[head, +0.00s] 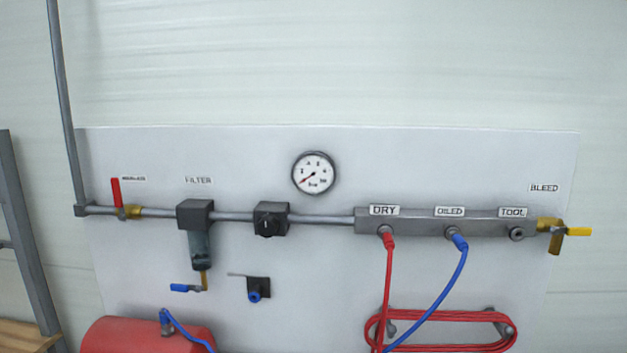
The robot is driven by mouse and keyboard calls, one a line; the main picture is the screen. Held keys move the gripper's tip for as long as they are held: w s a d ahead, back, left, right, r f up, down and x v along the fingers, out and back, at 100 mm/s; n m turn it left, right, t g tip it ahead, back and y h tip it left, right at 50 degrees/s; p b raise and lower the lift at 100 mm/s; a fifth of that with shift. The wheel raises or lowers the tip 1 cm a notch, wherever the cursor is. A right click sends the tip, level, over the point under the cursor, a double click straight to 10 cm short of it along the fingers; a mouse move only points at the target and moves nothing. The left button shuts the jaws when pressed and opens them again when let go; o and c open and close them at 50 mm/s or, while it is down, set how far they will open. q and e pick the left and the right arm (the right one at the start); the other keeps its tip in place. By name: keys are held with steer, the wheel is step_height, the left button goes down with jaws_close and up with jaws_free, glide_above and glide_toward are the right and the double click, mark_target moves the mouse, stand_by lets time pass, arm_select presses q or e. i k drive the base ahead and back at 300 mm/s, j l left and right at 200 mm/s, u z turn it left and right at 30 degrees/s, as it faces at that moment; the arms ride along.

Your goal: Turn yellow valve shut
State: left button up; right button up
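The yellow valve handle (580,232) is at the right end of the pipe manifold, under the BLEED label (544,188). It points right, roughly level and in line with the manifold. Its brass valve body (552,228) joins the manifold's end, with a brass part pointing down below it. Nothing covers the yellow handle. Neither of my grippers is in view.
A pale panel carries the grey manifold (448,227), a gauge (314,174), a filter (200,247) and a red-handled valve (116,193). Red and blue hoses hang from the manifold. A red tank (140,338) stands lower left. Space right of the yellow handle looks clear.

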mark_target(555, 230)
steer(key=z, duration=1.3)
steer(key=i+j, duration=0.15)
steer(key=j, duration=0.15)
steer(key=i+j, duration=0.2)
steer(key=j+z, duration=0.05)
steer(key=j, duration=0.05)
